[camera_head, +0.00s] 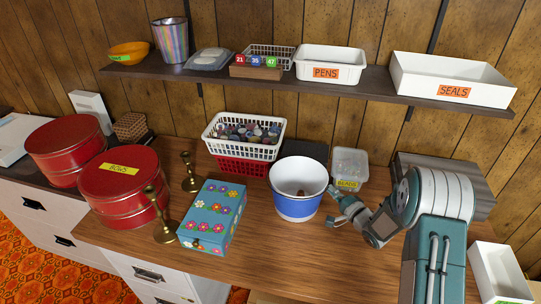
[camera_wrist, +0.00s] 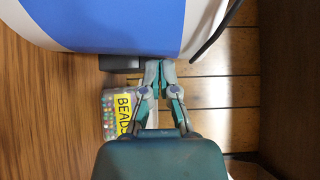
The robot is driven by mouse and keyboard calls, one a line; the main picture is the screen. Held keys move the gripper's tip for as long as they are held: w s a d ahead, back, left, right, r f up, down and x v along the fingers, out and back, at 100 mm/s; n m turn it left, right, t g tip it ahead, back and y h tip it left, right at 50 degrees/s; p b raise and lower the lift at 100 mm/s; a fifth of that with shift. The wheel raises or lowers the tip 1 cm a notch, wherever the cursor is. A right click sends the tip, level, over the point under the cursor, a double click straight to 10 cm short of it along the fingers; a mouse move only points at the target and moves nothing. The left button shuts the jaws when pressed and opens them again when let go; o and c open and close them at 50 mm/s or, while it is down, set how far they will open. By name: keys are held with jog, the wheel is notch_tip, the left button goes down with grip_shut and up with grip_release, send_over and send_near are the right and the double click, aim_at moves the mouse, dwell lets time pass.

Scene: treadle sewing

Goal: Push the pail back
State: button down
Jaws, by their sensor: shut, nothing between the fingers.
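The pail (camera_head: 296,208), white with a broad blue band, stands upright on the wooden table right of the flowered box. Its open top shows a white inside. In the wrist view the pail (camera_wrist: 120,28) fills the top left, cut off by the frame. My gripper (camera_head: 333,192) is low at the pail's right side, shut and empty. In the wrist view my gripper's fingertips (camera_wrist: 160,64) are together close to the pail's lower edge; I cannot tell whether they touch it.
A clear BEADS container (camera_head: 349,168) stands right behind my gripper. A dark box (camera_head: 305,150) is behind the pail. A white basket over a red one (camera_head: 243,138) is behind left. The flowered box (camera_head: 213,214) and brass candlesticks (camera_head: 163,222) are left. The table front (camera_head: 300,255) is clear.

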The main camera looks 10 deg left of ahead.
notch_tip(320, 180, up, 11)
jog(key=a, duration=2.1)
jog(key=s+d+r+n+h, duration=0.2)
jog(key=d+r+h, duration=0.4)
jog(key=d+r, duration=0.55)
jog(key=s+d+r+n+h, duration=0.1)
jog(key=s+d+r+h, duration=0.25)
jog(key=s+d, duration=0.6)
jog(key=s+d+f+n+g+h, duration=0.1)
jog(key=s+d+n+g, duration=0.2)
jog(key=s, duration=1)
jog(key=s+d+f+n+g+h, duration=0.1)
jog(key=s+d+n+g+h, duration=0.1)
jog(key=s+d, duration=0.6)
jog(key=s+n+g, duration=0.1)
jog(key=s+g, duration=0.1)
jog(key=s, duration=0.4)
jog(key=shift+s+d+f, duration=0.25)
jog(key=shift+d+f, duration=0.05)
